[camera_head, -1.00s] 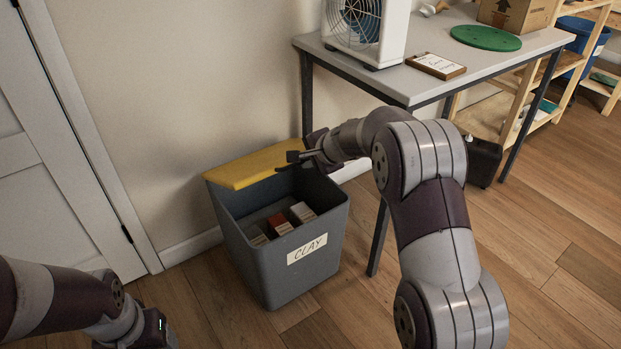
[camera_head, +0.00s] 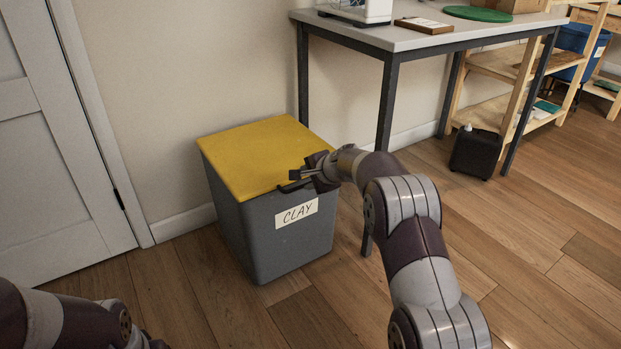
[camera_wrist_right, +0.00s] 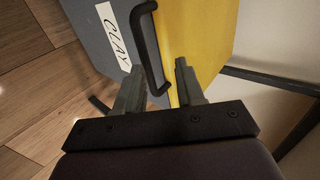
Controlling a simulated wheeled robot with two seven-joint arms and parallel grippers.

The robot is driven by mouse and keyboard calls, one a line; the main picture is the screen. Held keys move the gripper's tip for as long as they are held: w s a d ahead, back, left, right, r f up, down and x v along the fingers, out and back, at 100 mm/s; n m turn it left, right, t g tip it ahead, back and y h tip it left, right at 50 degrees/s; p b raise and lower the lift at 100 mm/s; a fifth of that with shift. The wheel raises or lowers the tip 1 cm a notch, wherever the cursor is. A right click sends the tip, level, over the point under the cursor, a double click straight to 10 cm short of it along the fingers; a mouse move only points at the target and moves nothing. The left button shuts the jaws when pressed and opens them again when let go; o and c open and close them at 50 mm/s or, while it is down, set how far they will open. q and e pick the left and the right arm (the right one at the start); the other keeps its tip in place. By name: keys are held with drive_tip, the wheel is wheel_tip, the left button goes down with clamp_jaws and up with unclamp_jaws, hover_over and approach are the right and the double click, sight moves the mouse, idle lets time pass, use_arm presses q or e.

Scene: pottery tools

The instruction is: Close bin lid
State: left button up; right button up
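The grey bin (camera_head: 270,240) with a "CLAY" label (camera_head: 297,213) stands on the floor by the wall. Its yellow lid (camera_head: 262,155) lies flat over the top, and the inside is hidden. A black handle (camera_head: 292,187) sits at the lid's front edge. My right gripper (camera_head: 298,178) is at this edge, by the handle. In the right wrist view, the fingers (camera_wrist_right: 158,85) are spread apart with the handle (camera_wrist_right: 148,50) between them, not clamped. The yellow lid (camera_wrist_right: 195,45) also shows there. My left arm shows at the lower left, but its gripper is out of frame.
A grey-topped table (camera_head: 420,36) stands at the right behind the bin, one leg near my right arm. A black container (camera_head: 475,153) is under it. A white door (camera_head: 55,150) is at the left. The floor in front of the bin is clear.

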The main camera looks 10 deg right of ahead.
drive_tip(key=shift+s+r, duration=0.1)
drive_tip(key=shift+r, duration=0.1)
drive_tip(key=p+v, duration=0.3)
drive_tip(key=v, duration=0.9)
drive_tip(key=shift+s, duration=0.2)
drive_tip(key=shift+d+r, duration=0.1)
drive_tip(key=shift+r, duration=0.05)
